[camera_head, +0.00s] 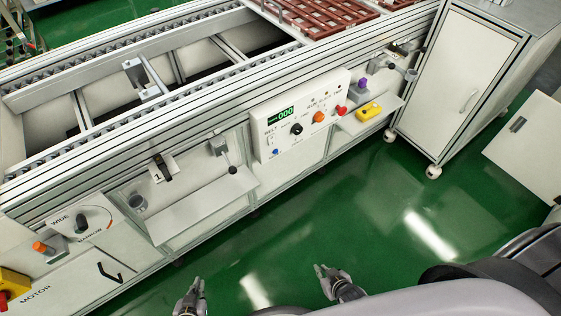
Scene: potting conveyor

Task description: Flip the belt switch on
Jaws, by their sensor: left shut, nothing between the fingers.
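The white control panel (300,118) is on the front of the conveyor and carries the word BELT at its left side. It has a green display (286,112) reading 000, a black knob (296,129), an orange knob (319,117), a red button (341,110) and a small blue button (275,152). The belt switch's lever position is too small to tell. My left gripper (192,289) is shut and empty at the bottom, well away from the panel. My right gripper (321,268) is over the green floor below the panel, touching nothing; its jaw opening is unclear.
A shelf (204,208) juts out left of the panel; another with a yellow object (369,110) is on its right. A MOTOR box with a red knob is at lower left. A white cabinet (456,80) stands at right. Green floor (300,215) between is clear.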

